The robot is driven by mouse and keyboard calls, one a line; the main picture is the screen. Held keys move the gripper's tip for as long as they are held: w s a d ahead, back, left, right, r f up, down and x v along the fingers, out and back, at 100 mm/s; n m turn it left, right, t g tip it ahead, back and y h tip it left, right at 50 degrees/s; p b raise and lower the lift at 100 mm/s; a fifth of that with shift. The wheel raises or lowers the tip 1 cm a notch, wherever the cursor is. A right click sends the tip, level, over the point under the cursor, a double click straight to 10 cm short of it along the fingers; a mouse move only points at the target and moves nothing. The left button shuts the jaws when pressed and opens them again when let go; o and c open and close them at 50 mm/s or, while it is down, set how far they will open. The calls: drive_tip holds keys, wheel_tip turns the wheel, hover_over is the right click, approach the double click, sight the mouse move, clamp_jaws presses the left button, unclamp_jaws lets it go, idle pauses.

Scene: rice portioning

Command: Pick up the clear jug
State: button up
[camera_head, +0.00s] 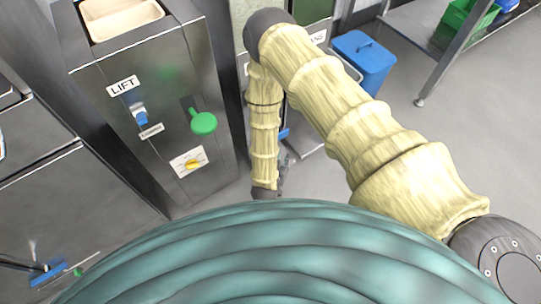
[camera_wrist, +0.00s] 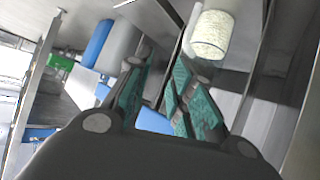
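In the wrist view, a cylindrical vessel (camera_wrist: 210,38) filled with pale, rice-like grains shows at the top, beyond my fingers and right of the middle. It may be the clear jug, but I cannot make out a handle. The vessel is beyond the fingertips and not touched. In the head view, my gripper (camera_head: 284,175) hangs low at the end of my sleeved arm and is mostly hidden. I cannot make out a clear jug in the head view.
A steel machine (camera_head: 160,110) labelled LIFT, with a green knob (camera_head: 204,123) and a pale tub (camera_head: 122,17) on top, stands left of my arm. A blue bin (camera_head: 364,62) is behind it. A steel shelf (camera_head: 425,42) stands upper right. The floor at right is clear.

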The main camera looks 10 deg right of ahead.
drive_tip(key=w+a+f+m+h+b, duration=0.2)
drive_tip(key=a+f+m+h+b, duration=0.55)
drive_tip(key=f+b, duration=0.6)
drive_tip(key=shift+n+g+h, duration=0.3)
drive_tip(key=shift+n+h, duration=0.15)
drive_tip(key=shift+h, duration=0.3)
drive_tip(key=shift+w+d+r+b, duration=0.3)
drive_tip(key=shift+w+d+b, duration=0.45)
drive_tip(key=shift+w+d, duration=0.1)
drive_tip(key=shift+w+d+r+b, duration=0.3)
drive_tip(key=shift+w+d+b, duration=0.4)
drive_tip(key=shift+d+b, duration=0.1)
drive_tip(key=shift+b+x, duration=1.3)
drive_tip(key=shift+x, duration=1.3)
drive_tip(key=shift+s+f, duration=0.1)
drive_tip(key=shift+s, duration=0.05)
clamp_jaws()
